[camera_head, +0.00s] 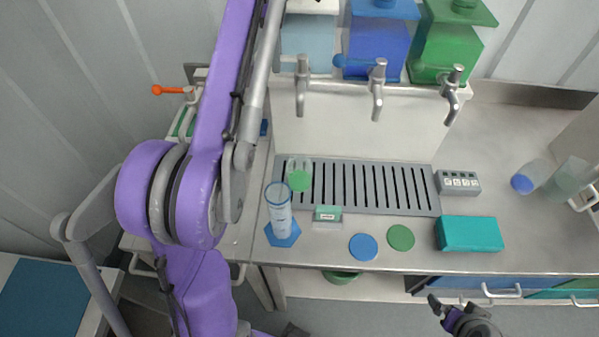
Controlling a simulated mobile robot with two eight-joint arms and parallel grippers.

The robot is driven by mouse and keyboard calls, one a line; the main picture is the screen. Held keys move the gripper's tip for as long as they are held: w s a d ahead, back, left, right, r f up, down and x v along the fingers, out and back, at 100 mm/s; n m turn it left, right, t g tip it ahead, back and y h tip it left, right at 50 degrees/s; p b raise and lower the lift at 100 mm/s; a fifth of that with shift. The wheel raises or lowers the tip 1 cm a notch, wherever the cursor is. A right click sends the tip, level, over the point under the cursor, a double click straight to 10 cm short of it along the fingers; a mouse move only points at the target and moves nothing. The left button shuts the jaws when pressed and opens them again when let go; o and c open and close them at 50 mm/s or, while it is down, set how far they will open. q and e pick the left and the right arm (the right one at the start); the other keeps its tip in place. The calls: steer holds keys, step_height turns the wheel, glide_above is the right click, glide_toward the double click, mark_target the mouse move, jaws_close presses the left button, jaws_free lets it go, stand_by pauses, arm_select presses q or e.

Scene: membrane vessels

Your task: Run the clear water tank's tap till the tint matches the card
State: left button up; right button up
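The clear water tank (308,42) is at the back, left of the blue and green tanks. Its grey tap (302,85) points down over the slotted drain tray (380,187). A small clear cup with a green bottom (299,178) is at the tray's left end, below that tap. A tall clear cylinder (279,212) with pale bluish contents stands on a blue hexagonal mat (282,238). A small green-and-white card (327,214) is right of it. My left arm rises across the left; I cannot make out its fingers. My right gripper (438,306) is low, before the counter, apparently empty.
The blue tank (378,48) and green tank (446,52) have their own taps. Blue (363,247) and green (400,238) discs, a teal box (469,234) and a grey button box (458,182) lie on the counter. Two clear vessels are at right. An orange-handled valve (170,91) is at left.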

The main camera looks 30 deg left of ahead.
arm_select(q)
jaws_close()
steer(key=d+n, duration=0.1)
steer(key=n, duration=0.2)
steer(key=s+d+n, duration=0.1)
steer(key=n, duration=0.1)
steer(key=s+d+n, duration=0.1)
steer(key=n, duration=0.2)
steer(key=shift+s+n+p, duration=0.25)
steer(key=shift+n+p, duration=0.05)
steer(key=shift+p, duration=0.05)
stand_by(6.5)
